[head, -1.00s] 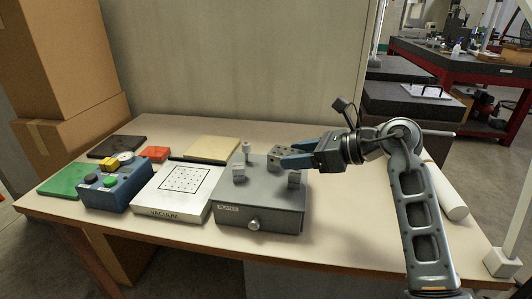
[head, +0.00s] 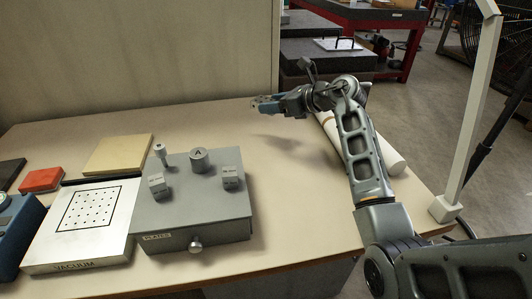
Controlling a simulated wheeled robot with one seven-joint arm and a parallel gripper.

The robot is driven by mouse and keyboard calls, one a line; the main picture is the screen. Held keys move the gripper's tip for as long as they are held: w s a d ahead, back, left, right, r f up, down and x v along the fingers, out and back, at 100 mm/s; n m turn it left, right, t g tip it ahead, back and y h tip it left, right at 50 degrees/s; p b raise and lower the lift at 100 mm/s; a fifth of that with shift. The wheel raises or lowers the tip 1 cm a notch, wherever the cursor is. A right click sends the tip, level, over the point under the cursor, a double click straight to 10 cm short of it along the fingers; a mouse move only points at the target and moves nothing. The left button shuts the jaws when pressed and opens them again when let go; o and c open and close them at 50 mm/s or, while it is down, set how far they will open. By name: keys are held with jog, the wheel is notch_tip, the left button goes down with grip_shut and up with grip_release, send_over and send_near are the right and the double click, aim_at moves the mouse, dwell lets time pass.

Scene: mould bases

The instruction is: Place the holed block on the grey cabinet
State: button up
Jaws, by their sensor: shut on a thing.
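The grey cabinet (head: 206,218) is a low box with a knob and a "PLATES" label on its front, standing on the table left of centre. My gripper (head: 264,104) is shut on the small grey holed block (head: 261,99), mostly hidden by the blue fingers. It is raised above the table, behind and right of the cabinet, with a shadow below.
A white vacuum plate (head: 82,225) stands close left of the cabinet, with a beige slab (head: 118,153) behind it. A red block (head: 41,180) and a blue box (head: 15,228) are further left. White rolls (head: 360,145) lie on the right. Table right of the cabinet is clear.

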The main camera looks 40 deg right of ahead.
jog(key=p, duration=0.2)
send_over(287, 165)
notch_tip(287, 165, down, 6)
jog(key=shift+w+f, duration=0.1)
jog(key=shift+f+p, duration=0.35)
jog(key=shift+f, duration=1.7)
jog(key=shift+f, duration=0.1)
jog(key=o, duration=1.5)
jog(key=shift+f, duration=0.1)
jog(key=shift+s+r, duration=0.2)
jog(key=b+v, duration=0.1)
jog(key=v, duration=1)
jog(key=shift+s+r, duration=0.2)
jog(key=shift+s, duration=0.15)
